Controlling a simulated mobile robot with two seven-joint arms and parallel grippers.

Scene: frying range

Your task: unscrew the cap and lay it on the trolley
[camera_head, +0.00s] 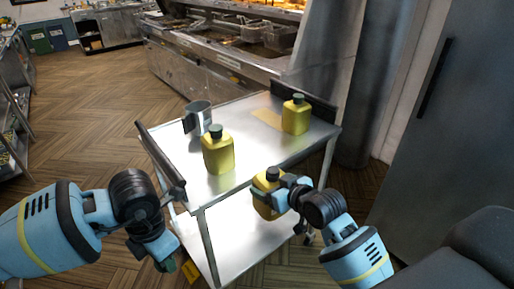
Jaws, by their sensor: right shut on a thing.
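A yellow bottle (264,203) with a dark cap (272,173) is at the trolley's front right. My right gripper (277,191) is shut on this bottle's body, below the cap. The cap sits on top of the bottle, which looks roughly upright. The trolley (195,184) is a steel cart with a top deck and a lower shelf. My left gripper (166,262) hangs low at the trolley's front left, apart from the held bottle. Its fingers are small and dark, and I cannot tell whether they are open.
A second yellow capped bottle (218,156) and a metal jug (201,117) stand on the trolley's left half. A third yellow bottle (295,119) stands at the back right, beside a tan patch (268,117). The middle of the deck is clear. Fryers (245,50) stand behind.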

